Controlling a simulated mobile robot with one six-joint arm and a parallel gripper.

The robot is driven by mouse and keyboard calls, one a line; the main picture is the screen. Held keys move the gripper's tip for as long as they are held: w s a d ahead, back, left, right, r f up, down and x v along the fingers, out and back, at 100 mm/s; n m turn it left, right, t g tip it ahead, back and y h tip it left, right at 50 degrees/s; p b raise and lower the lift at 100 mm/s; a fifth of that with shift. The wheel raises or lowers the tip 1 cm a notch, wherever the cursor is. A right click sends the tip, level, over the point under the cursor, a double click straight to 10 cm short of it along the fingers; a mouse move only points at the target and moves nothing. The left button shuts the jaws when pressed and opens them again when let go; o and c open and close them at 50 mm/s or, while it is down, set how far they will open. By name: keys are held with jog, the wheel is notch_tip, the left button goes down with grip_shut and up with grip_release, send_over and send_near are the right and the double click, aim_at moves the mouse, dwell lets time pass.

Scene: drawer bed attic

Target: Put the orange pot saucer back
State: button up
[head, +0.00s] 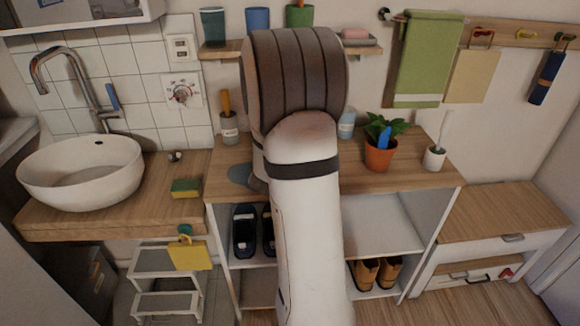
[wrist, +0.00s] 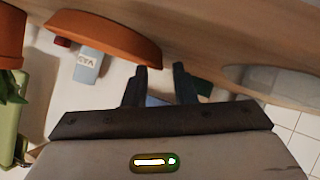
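The orange pot saucer (wrist: 105,38) shows in the wrist view, which is turned upside down. It lies on the wooden counter, right side up, as a shallow terracotta dish. In the head view it is hidden behind my arm. My gripper (wrist: 160,72) is open, with a gap between its two dark fingers and nothing seen held. One finger is close to the saucer's near end; I cannot tell if they touch. A potted plant in an orange pot (head: 380,155) stands on the counter; the pot (wrist: 9,36) shows at the wrist view's left edge.
A pale blue bottle (wrist: 88,65) stands beyond the saucer. A white cup with a brush (head: 434,157) stands right of the plant. A grey flat oval (head: 243,175) lies left of my arm. The sink (head: 80,172) is far left, and a shelf (head: 365,53) hangs above.

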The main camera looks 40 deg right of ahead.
jog(key=shift+o, duration=0.2)
jog(key=shift+r, duration=0.15)
jog(key=p+v, duration=0.3)
jog(key=v, duration=0.8)
jog(key=a+r+n+y, duration=0.35)
jog(key=a+y, duration=0.55)
jog(key=a, duration=0.9)
jog(key=s+a+g, duration=0.1)
jog(key=s+g, duration=0.1)
jog(key=s, duration=0.5)
jog(key=s+a+r+n+g, duration=0.1)
jog(key=s+a+g, duration=0.1)
jog(key=s, duration=0.6)
jog(key=shift+r+g, duration=0.35)
jog(key=shift+g, duration=0.35)
jog(key=shift+s, duration=0.1)
